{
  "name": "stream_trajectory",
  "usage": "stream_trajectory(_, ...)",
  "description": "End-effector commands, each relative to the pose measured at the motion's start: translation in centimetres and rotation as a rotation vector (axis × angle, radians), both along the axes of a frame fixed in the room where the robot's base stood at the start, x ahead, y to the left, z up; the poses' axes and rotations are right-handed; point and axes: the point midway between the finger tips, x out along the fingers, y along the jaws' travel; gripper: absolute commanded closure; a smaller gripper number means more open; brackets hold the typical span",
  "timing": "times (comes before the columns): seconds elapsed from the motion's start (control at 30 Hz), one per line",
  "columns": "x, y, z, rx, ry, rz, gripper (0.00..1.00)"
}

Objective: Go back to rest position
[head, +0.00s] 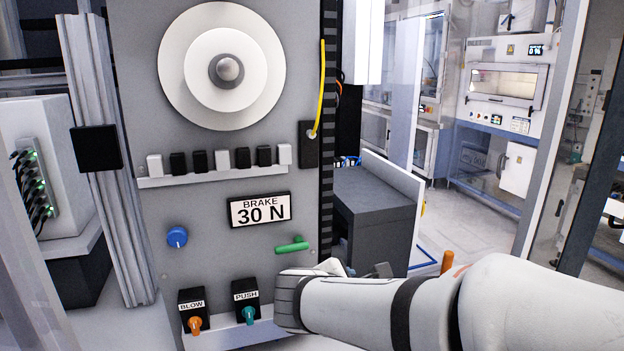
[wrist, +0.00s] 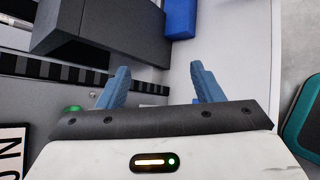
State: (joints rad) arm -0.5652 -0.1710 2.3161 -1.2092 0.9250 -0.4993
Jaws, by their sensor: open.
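My gripper (wrist: 160,85) shows in the wrist view with its two blue fingers apart and nothing between them. In the head view my white arm reaches in from the lower right, and its end is largely hidden behind the wrist, in front of the grey machine panel (head: 215,165). A green handle (head: 291,247) on the panel is just above my wrist in the head view. A bit of green also shows at the left of the gripper body in the wrist view (wrist: 72,109).
The panel carries a white roll (head: 222,65), a BRAKE 30 N sign (head: 260,210), a blue knob (head: 177,237), and BLOW (head: 193,308) and PUSH (head: 245,300) switches close left of my wrist. A dark grey cabinet (head: 375,215) stands behind. Open floor (head: 460,215) lies at right.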

Motion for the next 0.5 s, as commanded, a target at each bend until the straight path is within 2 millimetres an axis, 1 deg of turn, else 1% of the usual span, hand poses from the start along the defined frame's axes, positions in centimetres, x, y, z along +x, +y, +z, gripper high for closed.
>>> stream_trajectory(0.03, -1.5, -2.6, -0.7, 0.111, 0.013, -0.137, 0.40)
stream_trajectory(0.1, -3.7, -5.0, -2.0, 0.267, 0.027, -0.323, 0.40)
stream_trajectory(0.17, -5.7, -6.5, -3.0, 0.401, 0.032, -0.483, 0.40)
stream_trajectory(0.2, -7.0, -7.3, -3.6, 0.490, 0.033, -0.590, 0.40)
stream_trajectory(0.27, -8.9, -8.1, -4.4, 0.624, 0.029, -0.753, 0.40)
stream_trajectory(0.33, -10.9, -8.5, -5.2, 0.777, 0.018, -0.936, 0.40)
stream_trajectory(0.4, -12.5, -8.5, -5.8, 0.916, 0.003, -1.104, 0.40)
stream_trajectory(0.5, -14.1, -8.1, -6.2, 1.082, -0.016, -1.300, 0.40)
